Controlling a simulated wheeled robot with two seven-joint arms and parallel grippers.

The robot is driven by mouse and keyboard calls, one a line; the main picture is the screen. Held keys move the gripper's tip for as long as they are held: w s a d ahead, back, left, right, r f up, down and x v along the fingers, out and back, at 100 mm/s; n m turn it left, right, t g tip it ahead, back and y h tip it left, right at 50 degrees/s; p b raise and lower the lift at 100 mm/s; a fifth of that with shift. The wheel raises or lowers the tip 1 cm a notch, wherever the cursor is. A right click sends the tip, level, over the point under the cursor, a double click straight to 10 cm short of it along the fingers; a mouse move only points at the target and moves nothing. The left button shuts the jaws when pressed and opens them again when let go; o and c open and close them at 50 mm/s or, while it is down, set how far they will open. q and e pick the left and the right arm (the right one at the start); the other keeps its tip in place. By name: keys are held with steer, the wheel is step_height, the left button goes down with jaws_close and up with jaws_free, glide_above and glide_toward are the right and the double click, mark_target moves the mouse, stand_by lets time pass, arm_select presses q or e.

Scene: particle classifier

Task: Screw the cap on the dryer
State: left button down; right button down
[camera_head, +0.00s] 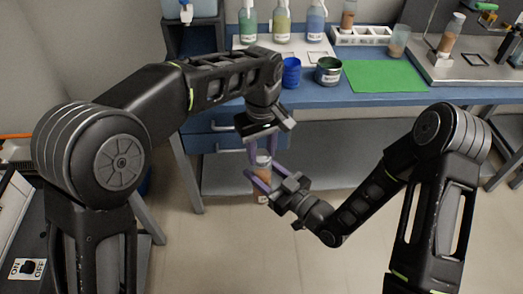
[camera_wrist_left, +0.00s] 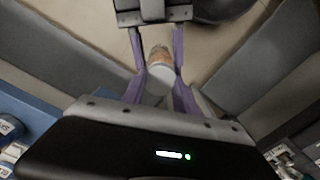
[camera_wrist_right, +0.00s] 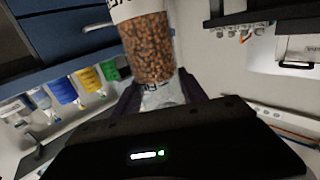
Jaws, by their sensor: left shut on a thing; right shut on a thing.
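The dryer (camera_wrist_right: 150,50) is a clear upright cylinder of brown beads with a black-and-white label. In the head view it stands in the air (camera_head: 263,196) in front of the bench. My right gripper (camera_head: 258,178) is shut on it from the side, and its lower clear end shows between the fingers in the right wrist view. My left gripper (camera_head: 262,154) points down from above, shut around a pale round piece, seemingly the cap (camera_wrist_left: 158,73), at the dryer's top. The cap lines up with the dryer. Whether its thread is engaged is hidden by the fingers.
The blue bench (camera_head: 300,101) behind holds a blue cup (camera_head: 291,73), a dark round container (camera_head: 328,71), a green mat (camera_head: 384,76), several bottles and a white rack (camera_head: 361,36). A metal tray (camera_head: 468,62) is at right. Open floor lies below the grippers.

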arm_select(q)
steer(key=m, duration=1.4)
steer(key=shift+m, duration=0.4)
steer(key=c, duration=0.9)
jaws_free()
steer(key=shift+c, duration=0.2)
steer(key=shift+r, duration=2.2)
steer(key=shift+o, duration=0.3)
